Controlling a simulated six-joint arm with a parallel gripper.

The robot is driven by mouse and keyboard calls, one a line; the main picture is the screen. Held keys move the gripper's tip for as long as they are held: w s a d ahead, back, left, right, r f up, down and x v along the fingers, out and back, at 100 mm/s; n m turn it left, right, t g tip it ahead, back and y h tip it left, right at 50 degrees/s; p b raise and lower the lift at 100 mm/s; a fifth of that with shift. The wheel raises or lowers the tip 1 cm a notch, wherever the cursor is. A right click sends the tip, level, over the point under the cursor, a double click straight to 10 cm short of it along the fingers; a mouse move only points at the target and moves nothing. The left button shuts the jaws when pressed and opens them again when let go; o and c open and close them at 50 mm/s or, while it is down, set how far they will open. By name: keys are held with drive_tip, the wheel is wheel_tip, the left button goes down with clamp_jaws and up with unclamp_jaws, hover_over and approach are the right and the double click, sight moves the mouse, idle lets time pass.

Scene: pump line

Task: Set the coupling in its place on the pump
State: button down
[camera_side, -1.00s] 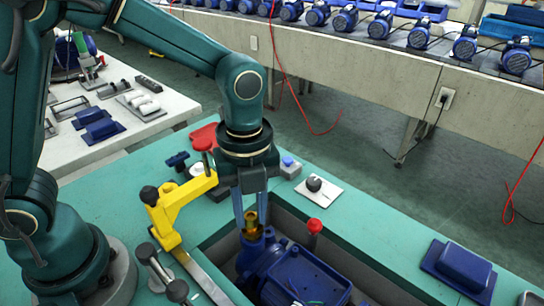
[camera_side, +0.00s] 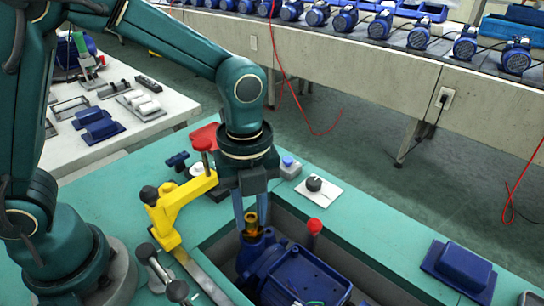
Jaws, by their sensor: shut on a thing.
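The blue pump (camera_side: 300,279) lies in a recessed bay in the green bench. The coupling (camera_side: 251,222) is a small brass-coloured piece at the top of the pump's left end. My gripper (camera_side: 251,215) points down over that end, its two bluish fingers on either side of the coupling and shut on it. The coupling's lower end is at or just above the blue pump opening; I cannot tell whether it is seated. The fingers partly hide the coupling.
A yellow clamp arm (camera_side: 180,205) with a red knob stands close left of my gripper. A red-topped post (camera_side: 314,227) rises right of the pump.

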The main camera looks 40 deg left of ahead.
drive_tip(key=c, duration=0.6)
unclamp_jaws()
drive_tip(key=shift+r, duration=3)
